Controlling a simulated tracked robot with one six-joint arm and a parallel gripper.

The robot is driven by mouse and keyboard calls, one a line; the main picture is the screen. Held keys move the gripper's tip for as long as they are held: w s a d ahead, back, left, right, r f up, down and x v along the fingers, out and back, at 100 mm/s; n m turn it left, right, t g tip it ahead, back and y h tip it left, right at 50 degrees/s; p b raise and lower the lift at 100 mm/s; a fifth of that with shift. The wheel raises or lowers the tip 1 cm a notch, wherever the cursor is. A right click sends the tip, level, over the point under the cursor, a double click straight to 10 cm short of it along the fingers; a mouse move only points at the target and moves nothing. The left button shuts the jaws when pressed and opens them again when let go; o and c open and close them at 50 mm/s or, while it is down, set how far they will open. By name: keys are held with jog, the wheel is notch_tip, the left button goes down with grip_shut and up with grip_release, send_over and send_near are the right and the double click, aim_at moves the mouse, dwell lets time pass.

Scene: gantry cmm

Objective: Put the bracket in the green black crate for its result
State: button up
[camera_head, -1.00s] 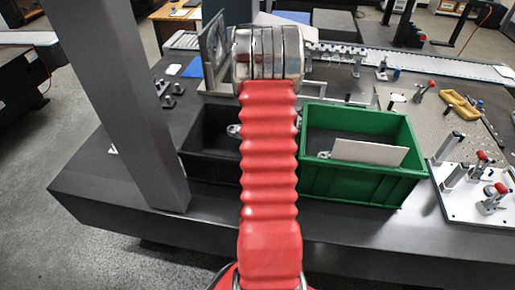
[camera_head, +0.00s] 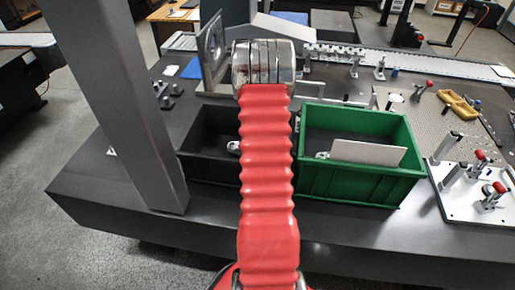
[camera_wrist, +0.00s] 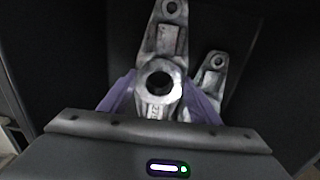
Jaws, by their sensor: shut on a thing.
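A grey metal bracket with a round bored boss (camera_wrist: 165,40) is between the purple fingers of my gripper (camera_wrist: 162,97) in the wrist view. The fingers are shut on it at the boss. A second, similar bracket (camera_wrist: 213,75) lies just right of it, on a dark surface. In the head view my red-sleeved arm hides my gripper. The black crate (camera_head: 202,172) stands left of the green crate (camera_head: 360,187). A small grey metal part (camera_head: 233,147) shows in the black crate beside my arm. Another (camera_head: 322,155) shows in the green crate.
A white card (camera_head: 368,152) leans in the green crate's front. A grey upright column (camera_head: 130,110) stands left of the black crate. An upright grey plate (camera_head: 212,50) is behind it. A fixture plate with red-knobbed clamps (camera_head: 465,195) lies right of the green crate.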

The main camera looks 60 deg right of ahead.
jog(key=shift+f, duration=1.2)
jog(key=shift+f, duration=0.1)
jog(key=o, duration=1.2)
notch_tip(320, 180, up, 12)
jog(key=shift+r, duration=0.1)
